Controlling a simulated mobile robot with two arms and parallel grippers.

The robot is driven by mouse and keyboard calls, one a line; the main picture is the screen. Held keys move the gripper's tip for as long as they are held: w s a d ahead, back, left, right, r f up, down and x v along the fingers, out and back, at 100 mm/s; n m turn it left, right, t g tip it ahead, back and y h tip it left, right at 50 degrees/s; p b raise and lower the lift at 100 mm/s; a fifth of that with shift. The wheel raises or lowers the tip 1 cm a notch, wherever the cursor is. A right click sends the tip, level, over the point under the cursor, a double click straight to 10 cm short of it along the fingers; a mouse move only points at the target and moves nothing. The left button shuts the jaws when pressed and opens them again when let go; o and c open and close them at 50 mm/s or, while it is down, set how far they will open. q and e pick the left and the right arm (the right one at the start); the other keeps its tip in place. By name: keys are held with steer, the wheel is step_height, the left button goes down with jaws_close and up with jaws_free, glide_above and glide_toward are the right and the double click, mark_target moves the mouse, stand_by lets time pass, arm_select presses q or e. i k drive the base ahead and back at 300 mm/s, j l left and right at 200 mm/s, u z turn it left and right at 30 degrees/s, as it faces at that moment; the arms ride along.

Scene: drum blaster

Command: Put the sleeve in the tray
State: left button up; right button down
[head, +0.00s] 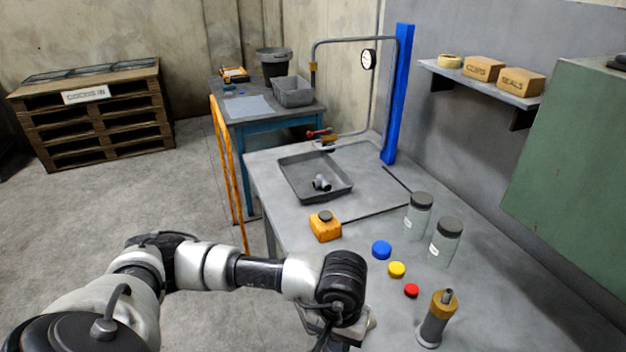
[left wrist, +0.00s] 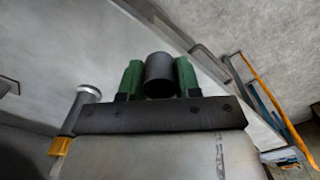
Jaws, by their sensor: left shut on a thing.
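A dark grey cylinder (left wrist: 160,72), which looks like the sleeve, sits between the green finger pads of my left gripper (left wrist: 158,78) in the left wrist view. The gripper is shut on it. In the head view my left gripper (head: 345,330) is at the bottom, by the near edge of the bench, partly hidden by its wrist; the held sleeve cannot be made out there. The shallow dark grey tray (head: 296,178) lies farther back on the bench, well away from the gripper. A small grey pipe fitting (head: 321,183) lies in it. My right gripper is not in view.
On the bench (head: 375,255) are an orange block (head: 325,226), two glass jars (head: 418,214), blue, yellow and red caps (head: 381,249), and a grey-and-brass tool (head: 437,318). A bent pipe with a gauge (head: 368,59) rises behind the tray. An orange rail (head: 229,165) stands left.

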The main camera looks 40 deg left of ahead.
mark_target(307, 170)
steer(key=i+j, duration=0.15)
steer(key=j, duration=0.3)
steer(key=i+j+z, duration=0.1)
steer(key=j, duration=0.3)
steer(key=i+j, duration=0.2)
steer(key=j, duration=0.25)
steer(key=i+j+z, duration=0.1)
steer(key=j, duration=0.35)
steer(key=i+j, duration=0.15)
steer(key=j, duration=0.3)
steer(key=i+j+z, duration=0.1)
steer(key=j, duration=0.3)
steer(key=i+j, duration=0.15)
steer(key=j, duration=0.35)
